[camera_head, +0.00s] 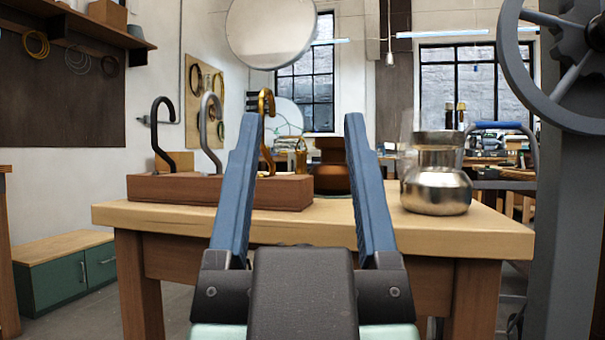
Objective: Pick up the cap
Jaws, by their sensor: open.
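My gripper (303,122) is open and empty, its two blue fingers pointing away over the front of the wooden table (155,217). I cannot pick out a cap with certainty. A reddish-brown round vessel (333,178) stands at the back of the table, seen between the fingers. A silver metal vessel (436,192) with a bulging base and a clear glass-like part at its left stands right of the gripper. Neither vessel touches the fingers. The right finger hides a little of the tabletop.
A wooden block (175,188) on the left of the table holds a black hook (162,125), a grey hook (210,130) and a brass hook (266,105), partly behind the left finger. A round pale disc (270,32) hangs above. A grey post with a wheel (573,200) stands right.

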